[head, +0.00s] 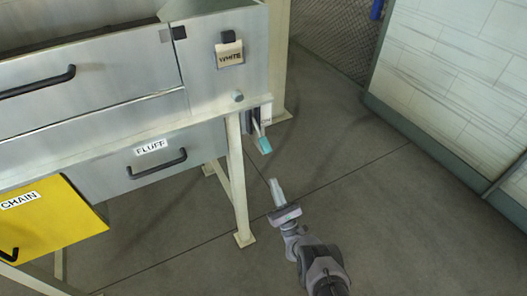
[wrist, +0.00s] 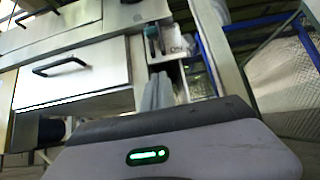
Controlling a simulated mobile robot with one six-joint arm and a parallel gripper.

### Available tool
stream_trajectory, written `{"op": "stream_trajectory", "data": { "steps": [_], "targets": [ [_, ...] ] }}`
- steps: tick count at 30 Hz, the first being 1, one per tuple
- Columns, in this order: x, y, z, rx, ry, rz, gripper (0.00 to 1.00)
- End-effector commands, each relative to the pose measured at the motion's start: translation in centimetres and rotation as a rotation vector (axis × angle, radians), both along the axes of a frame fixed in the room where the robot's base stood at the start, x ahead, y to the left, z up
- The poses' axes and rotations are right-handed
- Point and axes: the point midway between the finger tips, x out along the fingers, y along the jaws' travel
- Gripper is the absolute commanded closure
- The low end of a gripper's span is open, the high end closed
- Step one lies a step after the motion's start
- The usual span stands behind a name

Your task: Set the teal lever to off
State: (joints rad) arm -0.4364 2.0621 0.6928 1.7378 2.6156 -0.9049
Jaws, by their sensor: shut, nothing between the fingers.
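The teal lever (head: 264,145) sticks out from a small plate on the right end of the metal cabinet, beside the front leg, and its handle points down toward the front in the head view. In the wrist view the teal lever (wrist: 152,34) stands against a white plate with partly readable lettering. My gripper (head: 275,183) is below and in front of the lever, apart from it, with its fingers together and nothing between them. In the wrist view the gripper fingers (wrist: 158,90) point up toward the plate.
The cabinet has a drawer labelled FLUFF (head: 205,147), a yellow CHAIN drawer (head: 75,215) and a WHITE label (head: 230,55) above. A cabinet leg (head: 236,180) stands left of my gripper. Open floor (head: 380,220) lies to the right, before a tiled panel (head: 450,80).

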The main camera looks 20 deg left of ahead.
Motion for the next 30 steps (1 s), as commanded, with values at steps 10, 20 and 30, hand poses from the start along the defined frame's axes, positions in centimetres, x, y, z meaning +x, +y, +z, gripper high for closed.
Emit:
{"op": "stream_trajectory", "data": {
  "steps": [10, 20, 30],
  "targets": [
    [1.2, 1.6, 2.3, -0.002, -0.004, 0.003, 1.0],
    [4.7, 5.6, 6.8, -0.001, -0.002, 0.004, 1.0],
    [3.4, 4.1, 10.4, -0.003, 0.0, 0.004, 1.0]
  ]
}}
